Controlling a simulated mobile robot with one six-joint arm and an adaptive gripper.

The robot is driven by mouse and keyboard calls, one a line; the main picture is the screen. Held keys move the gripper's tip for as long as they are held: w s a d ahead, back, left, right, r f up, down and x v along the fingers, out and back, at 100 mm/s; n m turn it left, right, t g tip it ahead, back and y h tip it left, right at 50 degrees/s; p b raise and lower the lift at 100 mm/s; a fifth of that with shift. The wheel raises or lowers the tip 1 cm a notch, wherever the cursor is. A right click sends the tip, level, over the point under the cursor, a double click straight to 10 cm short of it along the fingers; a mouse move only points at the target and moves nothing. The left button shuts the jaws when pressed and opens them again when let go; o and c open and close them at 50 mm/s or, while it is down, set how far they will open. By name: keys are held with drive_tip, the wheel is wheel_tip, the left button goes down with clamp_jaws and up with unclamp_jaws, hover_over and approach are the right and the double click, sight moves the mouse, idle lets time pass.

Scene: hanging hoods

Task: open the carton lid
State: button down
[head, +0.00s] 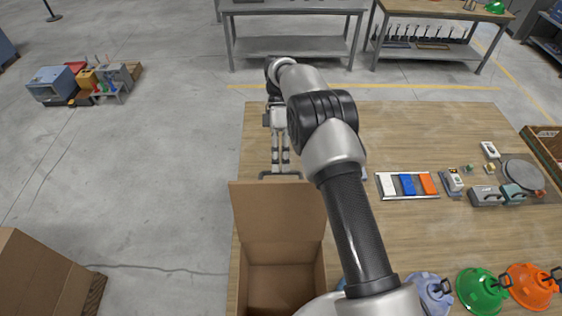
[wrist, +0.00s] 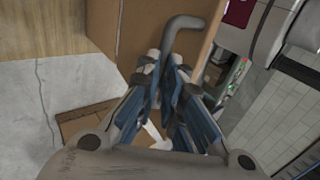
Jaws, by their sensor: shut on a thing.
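The carton (head: 284,283) stands at the table's front left edge, with its bare inside in view. Its brown lid (head: 278,215) is raised and stands up at the carton's far side. A dark grey bar handle (head: 266,175) shows at the lid's top edge. My gripper (head: 280,171) is at that handle, fingers pointing down, beyond the lid. In the wrist view the fingers (wrist: 168,75) are shut on the grey handle (wrist: 186,22), whose bent end sticks out past the tips. The brown cardboard (wrist: 130,30) lies behind it. The fingers hide part of the handle.
A tray of coloured blocks (head: 408,198) lies to the right on the wooden table (head: 440,135). Green (head: 482,291) and orange (head: 530,288) hoods stand at the front right. Another cardboard box (head: 40,275) is at lower left. The table's far part is clear.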

drive_tip(key=f, duration=0.2)
drive_tip(key=shift+s+d+f, duration=0.1)
drive_tip(key=shift+s+f, duration=0.2)
drive_tip(key=shift+f, duration=0.05)
drive_tip(key=c, duration=1.9)
unclamp_jaws()
drive_tip(key=shift+w+f, duration=0.1)
drive_tip(key=shift+w, duration=0.1)
drive_tip(key=o, duration=0.6)
drive_tip(key=shift+c, duration=0.2)
drive_tip(key=shift+r, duration=0.2)
drive_tip(key=shift+r, duration=0.4)
drive_tip(key=shift+c, duration=0.9)
wheel_tip(320, 180, up, 10)
drive_tip(key=shift+f, duration=0.1)
drive_tip(key=shift+c, duration=0.7)
drive_tip(key=shift+s, duration=0.1)
